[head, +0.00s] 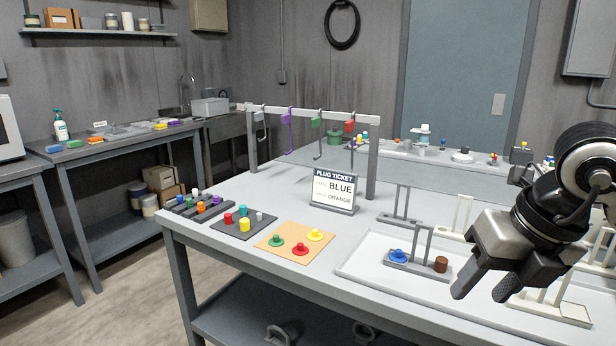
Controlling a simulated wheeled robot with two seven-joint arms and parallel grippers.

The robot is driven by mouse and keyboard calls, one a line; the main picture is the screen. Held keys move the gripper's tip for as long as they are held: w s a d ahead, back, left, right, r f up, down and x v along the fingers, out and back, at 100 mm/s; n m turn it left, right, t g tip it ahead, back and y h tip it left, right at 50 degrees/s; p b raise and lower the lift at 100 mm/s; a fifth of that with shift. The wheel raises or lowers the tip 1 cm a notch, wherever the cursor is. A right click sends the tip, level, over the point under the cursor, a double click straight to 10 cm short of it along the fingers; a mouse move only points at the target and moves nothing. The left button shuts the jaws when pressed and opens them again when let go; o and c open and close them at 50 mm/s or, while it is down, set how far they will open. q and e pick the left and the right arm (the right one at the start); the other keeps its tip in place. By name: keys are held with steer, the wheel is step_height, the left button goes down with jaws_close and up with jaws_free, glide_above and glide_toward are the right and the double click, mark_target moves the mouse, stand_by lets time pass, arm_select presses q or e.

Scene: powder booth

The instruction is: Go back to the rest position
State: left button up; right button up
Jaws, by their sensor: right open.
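My right gripper (497,290) comes in from the right, above the right end of the grey table. Its jaws are open, point down to the left and hold nothing that I can see. It hangs over the white tray (352,268), just right of a grey bracket (417,268) that carries a blue plug (398,256) and a brown plug (441,264). I cannot tell the exact height of the jaws over the tray. My left gripper is not in view.
Left of the tray lie an orange mat (275,243) with coloured plugs and a dark mat (232,231). Pale brackets (463,215) stand near my right arm.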

steer(key=s+a+f+n+g+y, duration=0.1)
steer(key=s+a+f+g+y, duration=0.1)
steer(key=a+y, duration=0.3)
steer(key=s+a+f+n+g+y, duration=0.1)
steer(key=s+a+f+n+y, duration=0.1)
steer(key=a, duration=0.5)
steer(key=s+a+r+m+y, duration=0.35)
steer(key=a+y, duration=0.45)
steer(key=y, duration=0.3)
steer(key=w+d+f+m+t+h, duration=0.5)
steer(key=m+t, duration=0.4)
steer(key=m, duration=0.4)
steer(key=w+d+f+m+t+h, duration=0.25)
steer(key=f+m+t+h, duration=0.55)
steer(key=m, duration=0.5)
steer(key=s+d+f+m+g+h, duration=0.1)
steer(key=s+d+f+m+g, duration=0.1)
steer(key=s+f, duration=0.4)
steer(key=s+d+f+m+g+h, duration=0.2)
steer(key=s+f+m+g, duration=0.2)
steer(key=f, duration=0.9)
steer(key=shift+s+m+g+h, duration=0.3)
steer(key=shift+s+m, duration=0.15)
steer(key=shift+s, duration=0.45)
